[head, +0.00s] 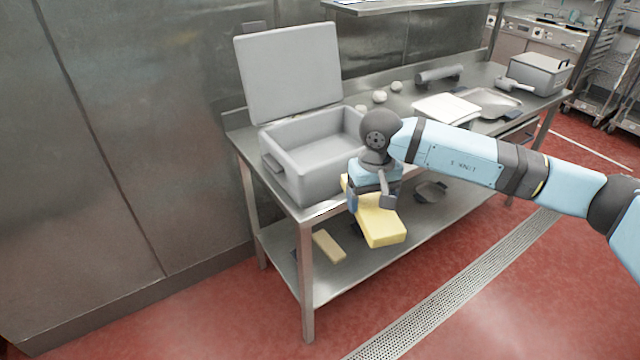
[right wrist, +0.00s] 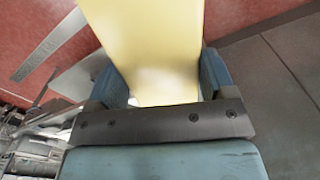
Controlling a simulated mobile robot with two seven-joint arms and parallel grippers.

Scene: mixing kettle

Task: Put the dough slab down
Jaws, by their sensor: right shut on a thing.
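The dough slab (head: 381,222) is a pale yellow block, held in the air in front of the steel table's near edge. My right gripper (head: 369,197) is shut on one end of it, and the slab juts out toward the camera, tilted. In the right wrist view the dough slab (right wrist: 145,50) fills the space between the fingers of my right gripper (right wrist: 160,85). A second, similar yellow block (head: 328,246) lies on the table's lower shelf. My left gripper is not in view.
An open grey bin (head: 285,166) with its lid raised stands on the table's near end. Farther along lie a white board (head: 446,109), a metal tray (head: 488,102), a grey roller (head: 440,75) and a closed grey box (head: 540,73). A dark pan (head: 431,191) sits on the lower shelf.

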